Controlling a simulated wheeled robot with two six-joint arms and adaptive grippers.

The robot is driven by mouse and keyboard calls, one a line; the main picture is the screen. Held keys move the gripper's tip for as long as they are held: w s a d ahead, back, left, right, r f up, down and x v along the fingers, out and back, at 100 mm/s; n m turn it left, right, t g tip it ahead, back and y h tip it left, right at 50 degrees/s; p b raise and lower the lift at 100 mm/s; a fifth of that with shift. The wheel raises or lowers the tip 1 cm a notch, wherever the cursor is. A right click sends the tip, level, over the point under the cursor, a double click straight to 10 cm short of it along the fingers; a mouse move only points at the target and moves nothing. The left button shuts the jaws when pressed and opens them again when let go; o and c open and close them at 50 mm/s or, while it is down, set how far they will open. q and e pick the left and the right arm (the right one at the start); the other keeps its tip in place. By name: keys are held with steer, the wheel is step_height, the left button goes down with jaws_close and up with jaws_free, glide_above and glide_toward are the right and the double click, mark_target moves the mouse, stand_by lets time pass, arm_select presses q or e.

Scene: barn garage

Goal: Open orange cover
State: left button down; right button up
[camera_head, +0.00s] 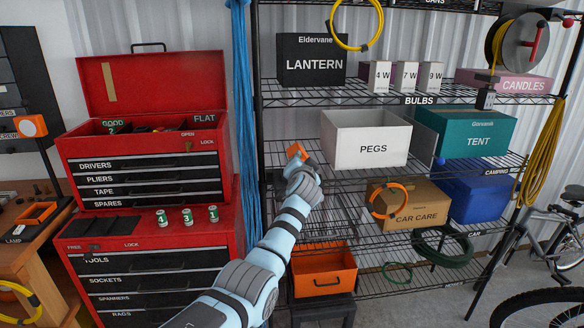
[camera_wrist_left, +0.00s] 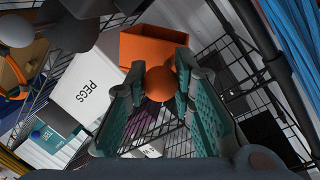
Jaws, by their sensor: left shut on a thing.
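The orange cover (camera_head: 296,149) is on the shelf rack, left of the white PEGS box, and most of it is small in the head view. In the left wrist view it is a box-like orange piece (camera_wrist_left: 150,46) with a round orange knob (camera_wrist_left: 160,83) in front. My left gripper (camera_head: 299,160) reaches up to it from below. In the wrist view its two fingers (camera_wrist_left: 161,76) lie on either side of the knob and are shut on it. What lies behind the cover is hidden. My right gripper is in neither view.
The white PEGS box (camera_head: 364,138) stands close to the right of my gripper. Blue hanging strands (camera_head: 243,110) and the red tool chest (camera_head: 150,245) are to the left. Wire shelves surround the hand.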

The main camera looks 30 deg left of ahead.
arm_select(q)
steer(key=shift+w+d+m+g+y+b, duration=0.15)
steer(key=shift+w+d+m+g+b, duration=0.25)
steer(key=shift+m, duration=0.65)
steer(key=shift+w+d+m+g+y+b, duration=0.15)
steer(key=shift+w+d+m, duration=0.4)
steer(key=shift+m, duration=0.5)
steer(key=shift+s+d, duration=0.1)
steer(key=shift+d, duration=0.05)
steer(key=c, duration=1.3)
jaws_free()
steer(key=shift+c, duration=0.2)
steer(key=v, duration=1.2)
steer(key=shift+f, duration=0.1)
